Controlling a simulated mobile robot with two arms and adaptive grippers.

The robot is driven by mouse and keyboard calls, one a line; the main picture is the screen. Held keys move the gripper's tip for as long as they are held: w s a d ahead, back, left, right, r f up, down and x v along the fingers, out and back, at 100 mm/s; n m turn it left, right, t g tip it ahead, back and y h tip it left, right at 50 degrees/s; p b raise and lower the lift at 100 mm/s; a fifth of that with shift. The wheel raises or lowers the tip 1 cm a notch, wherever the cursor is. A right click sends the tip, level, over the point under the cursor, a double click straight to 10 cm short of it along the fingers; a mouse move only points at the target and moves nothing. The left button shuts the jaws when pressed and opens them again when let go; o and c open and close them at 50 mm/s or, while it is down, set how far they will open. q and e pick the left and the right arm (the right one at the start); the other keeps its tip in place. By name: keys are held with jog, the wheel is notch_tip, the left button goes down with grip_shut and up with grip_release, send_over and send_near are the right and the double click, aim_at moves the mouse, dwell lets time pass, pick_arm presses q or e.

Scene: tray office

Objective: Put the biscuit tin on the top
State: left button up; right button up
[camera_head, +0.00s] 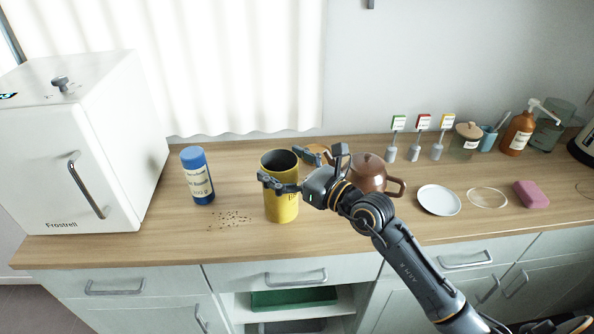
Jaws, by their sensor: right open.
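A tall yellow tin (282,205), which I take to be the biscuit tin, stands upright on the wooden counter. Its top looks open and dark inside, and its label is partly hidden. My right gripper (282,167) is open at the tin's upper part, one finger across its front and the other by the rim at the back right. I cannot tell whether the fingers touch it. The white fridge (95,150) stands at the left; its flat top (75,75) bears a small grey knob-like thing (62,84). My left gripper is not in view.
A blue canister (197,178) stands left of the tin, with dark crumbs (230,218) on the counter (240,240) between them. A brown teapot (368,172) and an orange object (319,148) are close behind my right gripper. A white plate (438,200) lies further right.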

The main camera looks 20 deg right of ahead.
jog(key=b+v, duration=0.2)
jog(key=v, duration=1)
jog(key=shift+b, duration=0.4)
